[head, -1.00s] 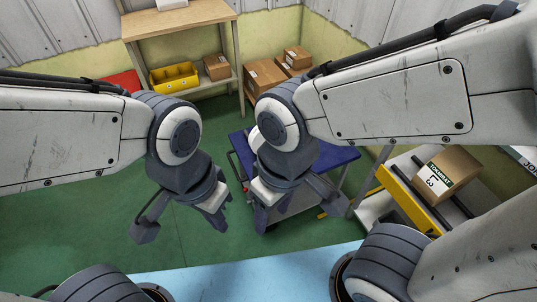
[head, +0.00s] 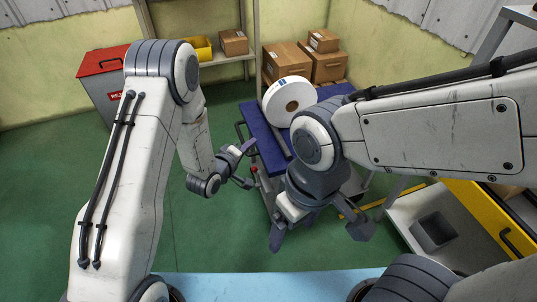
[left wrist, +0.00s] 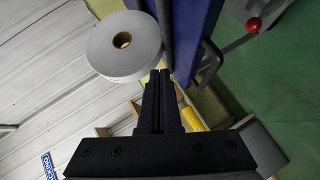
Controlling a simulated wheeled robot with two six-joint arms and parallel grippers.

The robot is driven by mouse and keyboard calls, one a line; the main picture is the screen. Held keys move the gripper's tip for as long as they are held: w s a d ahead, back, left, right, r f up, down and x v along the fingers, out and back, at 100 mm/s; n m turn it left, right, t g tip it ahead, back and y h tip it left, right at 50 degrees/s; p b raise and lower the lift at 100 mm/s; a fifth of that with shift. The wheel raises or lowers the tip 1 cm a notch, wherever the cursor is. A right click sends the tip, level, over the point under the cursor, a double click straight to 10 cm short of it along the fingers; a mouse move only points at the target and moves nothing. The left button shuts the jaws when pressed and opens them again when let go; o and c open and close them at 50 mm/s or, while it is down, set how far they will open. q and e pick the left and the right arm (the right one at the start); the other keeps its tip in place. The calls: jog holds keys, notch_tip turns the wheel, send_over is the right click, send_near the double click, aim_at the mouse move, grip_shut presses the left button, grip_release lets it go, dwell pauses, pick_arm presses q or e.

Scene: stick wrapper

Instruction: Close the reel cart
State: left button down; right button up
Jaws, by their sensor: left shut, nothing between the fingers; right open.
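The reel cart (head: 262,130) has a blue top and stands on the green floor ahead of me. A white reel (head: 284,108) with a brown core rests upright on it, partly behind my right arm. My left gripper (head: 248,148) is shut and empty at the cart's left side. In the left wrist view its closed fingers (left wrist: 160,85) point toward the reel (left wrist: 125,45) and blue cart (left wrist: 195,30); contact cannot be told. A lever with a red knob (left wrist: 254,24) shows beside the cart. My right gripper (head: 318,234) is open and empty in front of the cart, hiding part of it.
Cardboard boxes (head: 285,58) sit behind the cart, and a shelf with a yellow tray (head: 200,48) is at the back. A yellow-fronted unit (head: 480,212) is at the right. Green floor lies free at the left.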

aim_at(265, 143)
pick_arm(q)
notch_tip(265, 143, down, 5)
jog(key=a+n+t+b, duration=0.2)
jog(key=n, duration=0.1)
jog(key=shift+h, duration=0.3)
jog(key=b+x, duration=0.3)
jog(key=x, duration=0.6)
jog(key=shift+w+d+f, duration=0.15)
jog(key=shift+w, duration=0.1)
jog(key=shift+w+d+f+b, duration=0.1)
jog(key=shift+w+d+b, duration=0.1)
jog(key=shift+d, duration=0.4)
jog(key=shift+w+d+f+b, duration=0.15)
jog(key=shift+w+d, duration=0.05)
jog(key=shift+d, duration=0.4)
jog(key=shift+w+d, duration=0.2)
jog(key=shift+d, duration=0.45)
pick_arm(e)
notch_tip(265, 143, down, 8)
jog(key=shift+r, duration=0.15)
